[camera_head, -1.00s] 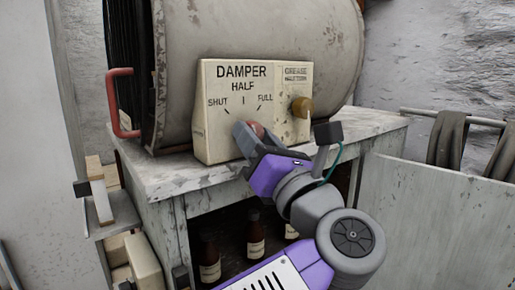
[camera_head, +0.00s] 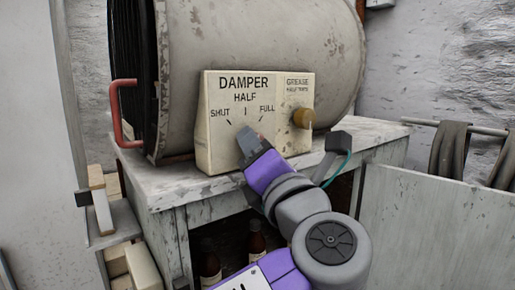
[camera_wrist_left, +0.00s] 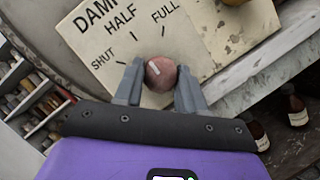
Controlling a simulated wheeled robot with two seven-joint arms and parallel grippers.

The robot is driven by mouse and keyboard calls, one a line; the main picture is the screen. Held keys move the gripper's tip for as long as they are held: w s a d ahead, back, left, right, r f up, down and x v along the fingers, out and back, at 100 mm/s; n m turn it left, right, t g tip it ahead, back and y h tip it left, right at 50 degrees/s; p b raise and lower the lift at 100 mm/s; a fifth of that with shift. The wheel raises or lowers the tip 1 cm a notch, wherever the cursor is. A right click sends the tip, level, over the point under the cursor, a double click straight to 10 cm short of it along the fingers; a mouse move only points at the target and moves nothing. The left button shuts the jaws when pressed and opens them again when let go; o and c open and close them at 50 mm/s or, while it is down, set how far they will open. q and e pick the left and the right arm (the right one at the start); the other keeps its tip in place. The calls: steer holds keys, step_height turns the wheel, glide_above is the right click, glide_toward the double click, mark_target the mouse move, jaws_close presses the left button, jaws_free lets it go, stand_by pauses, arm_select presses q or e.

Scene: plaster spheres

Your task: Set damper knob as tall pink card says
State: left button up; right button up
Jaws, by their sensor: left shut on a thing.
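The damper knob (camera_wrist_left: 160,73) is round and dull pink with a pale pointer mark on its upper left, toward the SHUT–HALF side in the left wrist view. It sits on the cream damper panel (camera_head: 220,150) below the SHUT, HALF and FULL marks. My left gripper (camera_wrist_left: 160,68) is shut on the knob, one finger on each side. In the head view my left gripper (camera_head: 250,142) mostly hides the knob. No tall pink card shows in these frames. My right gripper is not in view.
A brass-coloured knob (camera_head: 303,118) labelled GREASE is on the panel's right side. A large drum (camera_head: 260,35) with a red handle (camera_head: 115,110) stands behind. The worn bench (camera_head: 165,185) has brown bottles (camera_head: 256,240) underneath.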

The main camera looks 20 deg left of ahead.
arm_select(q)
steer(key=o, duration=1.1)
steer(key=shift+c, duration=0.2)
steer(key=b+v, duration=0.2)
steer(key=v, duration=0.5)
steer(key=shift+s+d, duration=0.2)
steer(key=shift+d, duration=0.05)
steer(key=shift+f, duration=0.1)
